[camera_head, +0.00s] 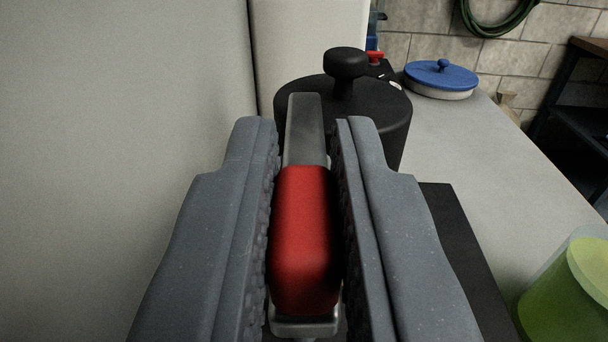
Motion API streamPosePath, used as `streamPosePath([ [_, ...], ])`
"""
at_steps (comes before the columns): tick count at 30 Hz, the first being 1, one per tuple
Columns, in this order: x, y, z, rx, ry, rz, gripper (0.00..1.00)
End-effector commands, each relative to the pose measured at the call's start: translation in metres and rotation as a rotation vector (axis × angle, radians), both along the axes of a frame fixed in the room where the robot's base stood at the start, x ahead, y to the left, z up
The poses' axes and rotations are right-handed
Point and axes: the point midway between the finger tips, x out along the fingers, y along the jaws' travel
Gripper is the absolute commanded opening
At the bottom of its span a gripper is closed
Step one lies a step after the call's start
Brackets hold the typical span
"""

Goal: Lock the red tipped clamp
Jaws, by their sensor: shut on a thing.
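The red tipped clamp (304,240) stands between the two fingers of my gripper (306,200). Its red grip fills most of the gap, and the finger pads lie close along both sides of it. A grey metal bar runs from the red part away from me, toward a black round lidded vessel. A metal end of the clamp shows below the red part, near the bottom edge. My gripper is shut on the red part. The clamp's lower mount is hidden, so I cannot tell whether it is locked.
The black vessel (392,118) with a knob stands just beyond the fingers. A pale wall panel (120,120) is close on the left. A blue-lidded dish (440,78) sits on the counter (470,150) at back right. A green container (570,295) stands at lower right. The counter between them is clear.

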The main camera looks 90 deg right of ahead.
Motion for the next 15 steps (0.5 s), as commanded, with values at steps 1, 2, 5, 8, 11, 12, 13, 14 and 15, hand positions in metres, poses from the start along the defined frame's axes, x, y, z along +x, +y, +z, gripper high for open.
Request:
streamPosePath([
  [1, 0.0017, 0.0008, 0.0003, -0.003, -0.003, -0.009, 0.0],
  [2, 0.002, 0.0008, -0.0001, -0.003, -0.002, -0.016, 0.0],
  [5, 0.003, 0.0005, -0.0004, -0.003, -0.002, -0.037, 0.0],
  [8, 0.0037, 0.0002, -0.0005, -0.001, -0.001, -0.052, 0.0],
  [11, 0.004, 0.0, -0.0004, 0.0, 0.0, -0.063, 0.0],
  [12, 0.0042, 0.0, -0.0002, 0.0, 0.0, -0.066, 0.0],
  [13, 0.0043, 0.0, -0.0001, -0.001, 0.0, -0.068, 0.0],
  [14, 0.0044, 0.0002, 0.0001, 0.0, -0.001, -0.07, 0.0],
  [15, 0.0045, 0.0002, 0.0003, 0.0, -0.001, -0.072, 0.0],
])
